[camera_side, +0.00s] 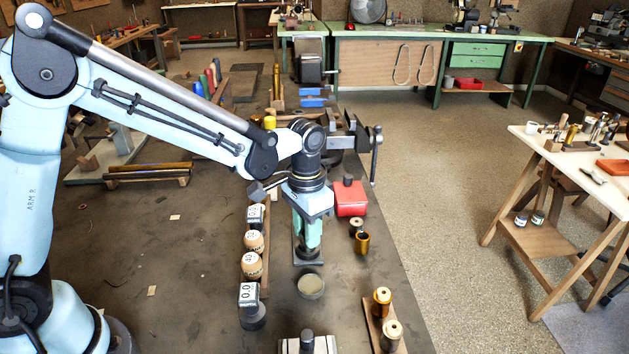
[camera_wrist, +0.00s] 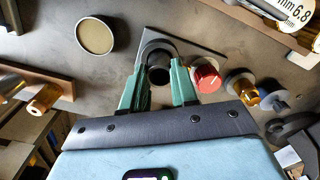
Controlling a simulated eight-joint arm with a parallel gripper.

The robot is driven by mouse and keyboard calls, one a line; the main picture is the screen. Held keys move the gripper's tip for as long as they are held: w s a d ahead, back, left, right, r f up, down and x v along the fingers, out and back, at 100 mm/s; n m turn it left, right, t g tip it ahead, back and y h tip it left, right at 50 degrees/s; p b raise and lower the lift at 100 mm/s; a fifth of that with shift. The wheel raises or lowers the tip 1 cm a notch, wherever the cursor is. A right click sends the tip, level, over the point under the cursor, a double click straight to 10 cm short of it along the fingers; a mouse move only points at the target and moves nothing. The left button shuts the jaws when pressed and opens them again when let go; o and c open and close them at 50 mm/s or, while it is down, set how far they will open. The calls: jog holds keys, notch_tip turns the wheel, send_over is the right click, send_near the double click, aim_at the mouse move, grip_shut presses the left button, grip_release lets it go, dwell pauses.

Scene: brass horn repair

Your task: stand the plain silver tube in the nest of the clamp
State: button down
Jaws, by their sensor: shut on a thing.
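My gripper (camera_side: 307,243) points down over a dark grey plate (camera_side: 297,259) on the bench. In the wrist view its green fingers (camera_wrist: 160,92) are shut on a tube (camera_wrist: 159,75). Only its round end and dark bore show clearly, so its silver colour is hard to confirm. In the side view the fingers hide the tube.
A shallow round dish (camera_side: 311,287) lies in front of the plate. A wooden board (camera_side: 373,322) holds brass pieces. Labelled blocks (camera_side: 249,294) line the left.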

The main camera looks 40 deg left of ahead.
jog(key=shift+f, duration=0.4)
jog(key=shift+c, duration=2.4)
grip_release()
notch_tip(320, 180, up, 7)
jog(key=s+a+r+n+t, duration=0.3)
jog(key=s+a+t, duration=0.4)
jog(key=s, duration=0.4)
jog(key=shift+s+a+r, duration=0.4)
jog(key=shift+a+r, duration=0.05)
jog(key=shift+a, duration=0.1)
